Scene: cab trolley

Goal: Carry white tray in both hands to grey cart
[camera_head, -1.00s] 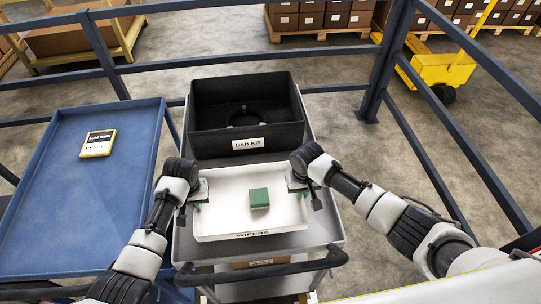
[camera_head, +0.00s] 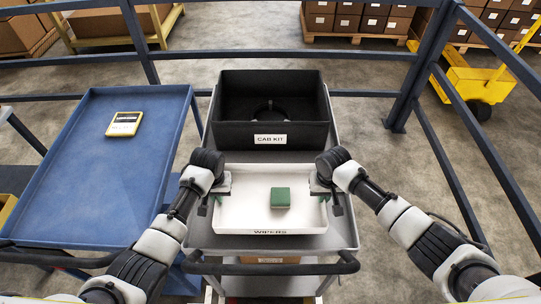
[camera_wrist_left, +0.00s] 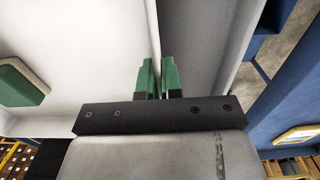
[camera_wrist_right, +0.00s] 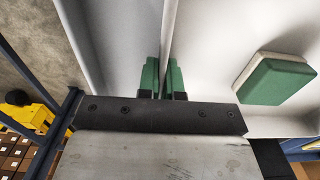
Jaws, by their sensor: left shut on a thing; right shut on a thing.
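The white tray (camera_head: 240,221), labelled WIPERS, is over the front part of the grey cart (camera_head: 348,226), just in front of the black bin. A green-topped block (camera_head: 280,197) lies in the tray, right of its middle. My left gripper (camera_head: 218,195) is shut on the tray's left wall; in the left wrist view its green fingertips (camera_wrist_left: 157,75) pinch that wall. My right gripper (camera_head: 328,195) is shut on the right wall, and its fingertips (camera_wrist_right: 164,75) straddle it in the right wrist view. The tray looks level. I cannot tell whether its underside touches the cart.
A black bin (camera_head: 312,135) labelled CAB KIT fills the cart's back part. The cart's dark handle (camera_head: 268,268) is on the near side. A blue table (camera_head: 75,205) with a yellow-edged device (camera_head: 125,124) stands at left. Blue railings (camera_head: 405,70) run behind and right.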

